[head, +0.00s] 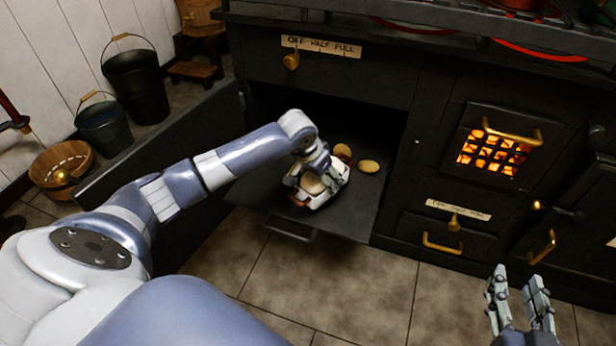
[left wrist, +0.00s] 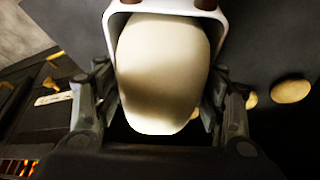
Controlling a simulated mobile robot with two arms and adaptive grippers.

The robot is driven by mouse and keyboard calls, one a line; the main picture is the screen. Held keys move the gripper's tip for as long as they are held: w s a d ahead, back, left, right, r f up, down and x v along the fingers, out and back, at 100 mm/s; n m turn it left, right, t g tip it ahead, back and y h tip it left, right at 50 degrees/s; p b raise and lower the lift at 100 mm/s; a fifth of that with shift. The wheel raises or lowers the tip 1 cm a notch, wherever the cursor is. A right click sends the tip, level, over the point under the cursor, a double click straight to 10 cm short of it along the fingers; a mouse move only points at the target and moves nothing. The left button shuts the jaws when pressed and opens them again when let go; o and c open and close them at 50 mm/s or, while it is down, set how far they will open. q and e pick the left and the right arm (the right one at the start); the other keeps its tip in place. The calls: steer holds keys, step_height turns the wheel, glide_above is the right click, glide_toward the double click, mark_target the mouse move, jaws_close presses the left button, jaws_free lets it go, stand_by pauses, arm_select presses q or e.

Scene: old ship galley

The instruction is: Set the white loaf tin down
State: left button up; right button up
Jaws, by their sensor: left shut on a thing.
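The white loaf tin (head: 336,188) with a pale loaf in it is at the open oven's front, over the dark shelf or lowered door (head: 345,222). My left gripper (head: 316,182) is shut on the tin. In the left wrist view, the tin (left wrist: 224,24) sits between the two fingers (left wrist: 160,115), with the pale loaf (left wrist: 162,65) filling most of the picture. I cannot tell whether the tin touches the surface below. My right gripper (head: 518,290) is open and empty, low at the right, in front of the stove.
Two small loaves or rolls, one pale (head: 369,166) and one browner (head: 343,152), lie just behind the tin. The oven's side-hung door (head: 165,135) stands open at left. A glowing fire grate (head: 490,152) is at right. Buckets (head: 135,85) and a wooden tub (head: 62,168) stand at far left.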

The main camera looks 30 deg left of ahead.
arm_select(q)
steer(key=a, duration=0.1)
steer(key=w+a+b, duration=0.1)
steer(key=a, duration=0.1)
steer(key=w+a, duration=0.1)
steer(key=a, duration=0.1)
steer(key=shift+f+b, duration=0.25)
steer(key=shift+b, duration=0.05)
steer(key=shift+w+a, duration=0.1)
steer(key=shift+a, duration=0.4)
step_height(320, 180, down, 4)
steer(key=shift+r+b, duration=0.25)
steer(key=shift+b, duration=0.85)
arm_select(e)
steer(key=s+r+t+y, duration=0.2)
steer(key=r+t, duration=0.3)
steer(key=r, duration=0.4)
steer(key=s+a+r+t+y, duration=0.1)
steer(key=s+r+t+y, duration=0.1)
steer(key=r+t, duration=0.3)
step_height(320, 180, up, 4)
steer(key=shift+s+a+f+t, duration=0.1)
steer(key=shift+s+a+t, duration=0.1)
steer(key=shift+t, duration=0.2)
